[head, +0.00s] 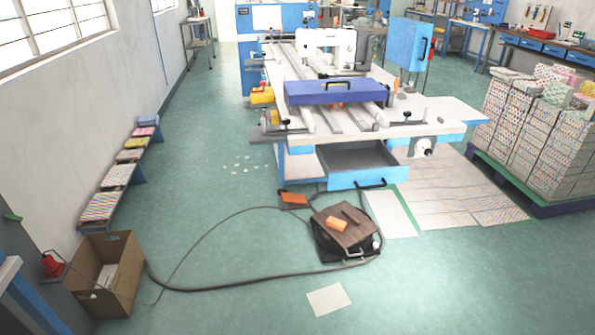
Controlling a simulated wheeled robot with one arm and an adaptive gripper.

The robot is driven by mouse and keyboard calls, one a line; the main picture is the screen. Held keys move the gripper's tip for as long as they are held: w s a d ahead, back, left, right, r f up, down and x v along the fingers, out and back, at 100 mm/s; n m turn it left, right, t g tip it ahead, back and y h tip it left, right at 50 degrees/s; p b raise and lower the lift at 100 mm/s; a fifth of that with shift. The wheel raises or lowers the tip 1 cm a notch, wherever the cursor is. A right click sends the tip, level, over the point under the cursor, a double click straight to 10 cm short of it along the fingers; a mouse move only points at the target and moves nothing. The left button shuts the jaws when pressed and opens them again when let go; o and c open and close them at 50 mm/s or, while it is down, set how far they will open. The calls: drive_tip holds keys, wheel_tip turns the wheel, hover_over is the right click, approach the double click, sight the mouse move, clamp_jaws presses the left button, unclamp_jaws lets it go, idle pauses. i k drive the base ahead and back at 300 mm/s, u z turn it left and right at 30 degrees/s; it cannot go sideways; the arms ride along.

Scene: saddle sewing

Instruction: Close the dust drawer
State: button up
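The dust drawer (352,181) sticks out open from under the near end of the large stitching machine table (440,108) in the head view. It has a light blue front with a dark handle (370,185) low on it. Its grey inside shows from above and looks empty. My gripper is not in this view.
A dark box with a brown board (345,228) and an orange block stands on the floor before the drawer, with a cable (230,288) looping left. A cardboard box (120,270) stands at lower left. Stacked bundles (540,130) on a pallet stand at right. Floor at lower right is clear.

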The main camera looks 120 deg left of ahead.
sight(369, 164)
drive_tip(key=u, duration=3.95)
drive_tip(key=i, duration=2)
drive_tip(key=z, duration=0.15)
